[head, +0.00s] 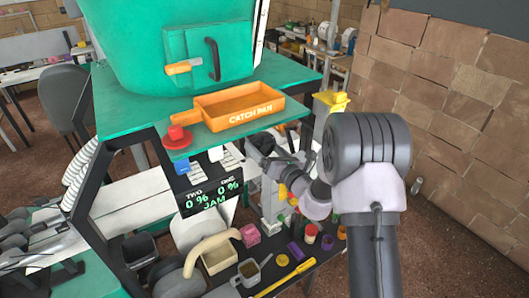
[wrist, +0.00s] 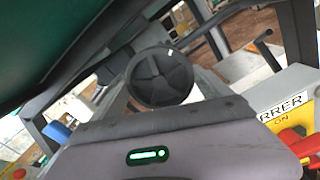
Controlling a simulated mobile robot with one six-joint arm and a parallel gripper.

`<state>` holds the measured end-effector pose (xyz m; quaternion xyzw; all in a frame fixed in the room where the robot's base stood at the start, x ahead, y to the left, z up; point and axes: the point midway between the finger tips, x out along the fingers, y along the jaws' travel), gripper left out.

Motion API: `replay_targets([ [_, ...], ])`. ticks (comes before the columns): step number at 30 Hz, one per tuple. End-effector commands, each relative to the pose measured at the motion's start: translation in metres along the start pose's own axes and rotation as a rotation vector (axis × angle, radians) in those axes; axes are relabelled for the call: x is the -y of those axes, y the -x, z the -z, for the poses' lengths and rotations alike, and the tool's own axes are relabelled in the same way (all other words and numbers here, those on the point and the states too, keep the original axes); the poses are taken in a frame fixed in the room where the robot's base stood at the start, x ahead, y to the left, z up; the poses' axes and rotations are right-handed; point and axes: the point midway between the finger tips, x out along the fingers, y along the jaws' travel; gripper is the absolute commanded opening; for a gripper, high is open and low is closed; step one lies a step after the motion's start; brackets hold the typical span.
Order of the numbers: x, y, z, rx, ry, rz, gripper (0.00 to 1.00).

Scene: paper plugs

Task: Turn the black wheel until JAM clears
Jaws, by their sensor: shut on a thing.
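The black wheel (wrist: 160,77), a round disc with spokes, is in the middle of the wrist view. My gripper (wrist: 163,92) is shut on it, with a pale finger on either side.
The orange catch pan (head: 240,107) lies on the green table top (head: 135,92) above my gripper. A red knob (head: 176,134) sits at its front edge. Pots and tools crowd the lower shelf. In the wrist view, a yellow label (wrist: 285,110) and red part (wrist: 300,145) are at right.

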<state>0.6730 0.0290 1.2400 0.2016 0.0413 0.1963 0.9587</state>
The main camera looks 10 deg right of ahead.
Motion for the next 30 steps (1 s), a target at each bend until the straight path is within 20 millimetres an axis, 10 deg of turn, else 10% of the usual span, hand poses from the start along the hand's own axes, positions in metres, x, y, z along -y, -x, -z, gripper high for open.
replay_targets([
  [30, 0.001, 0.0, 0.0021, 0.001, 0.538, 0.0, 0.46],
])
